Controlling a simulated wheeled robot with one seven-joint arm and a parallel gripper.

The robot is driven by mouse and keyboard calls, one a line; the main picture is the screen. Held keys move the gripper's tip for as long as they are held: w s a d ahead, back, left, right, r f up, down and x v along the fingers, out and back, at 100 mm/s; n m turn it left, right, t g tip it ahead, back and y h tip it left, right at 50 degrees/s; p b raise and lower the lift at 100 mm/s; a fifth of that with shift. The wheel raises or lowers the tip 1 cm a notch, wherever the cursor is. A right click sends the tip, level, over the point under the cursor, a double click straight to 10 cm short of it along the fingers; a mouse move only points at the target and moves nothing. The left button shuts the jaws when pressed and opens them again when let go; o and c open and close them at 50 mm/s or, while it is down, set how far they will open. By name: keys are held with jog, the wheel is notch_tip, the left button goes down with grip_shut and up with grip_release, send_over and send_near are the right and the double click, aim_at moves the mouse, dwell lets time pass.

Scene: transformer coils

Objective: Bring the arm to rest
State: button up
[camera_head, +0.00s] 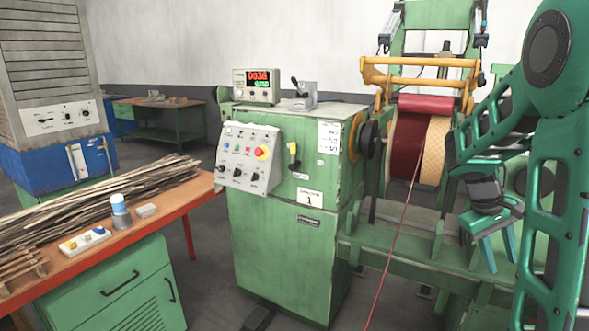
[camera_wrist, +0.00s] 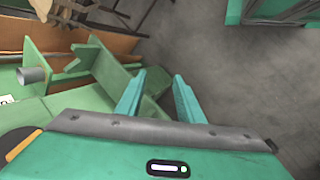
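My gripper (camera_head: 497,250) hangs at the right of the head view, pointing down, in front of the green frame of the winding machine. My green arm stands at the right edge and bends down to it. In the wrist view my gripper (camera_wrist: 157,95) shows two teal fingers apart, with nothing between them. Green machine parts and the grey floor lie beyond the fingertips. I cannot tell the exact gap between the gripper and the frame.
The green control cabinet (camera_head: 282,220) stands left of my gripper. The coil (camera_head: 408,148) with dark red winding is behind it, and a red wire (camera_head: 396,240) runs down from it. An orange-topped bench (camera_head: 160,211) with wooden strips stands at left. Grey floor (camera_wrist: 240,85) is open in the wrist view.

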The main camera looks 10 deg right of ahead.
jog(key=s+a+m+t+y, duration=0.1)
jog(key=s+a+m+y, duration=0.4)
jog(key=s+a, duration=1.2)
jog(key=shift+s+a+r+t, duration=0.2)
jog(key=shift+s+a+t, duration=0.2)
jog(key=shift+a, duration=0.25)
jog(key=shift+w+f, duration=0.25)
jog(key=shift+w, duration=0.4)
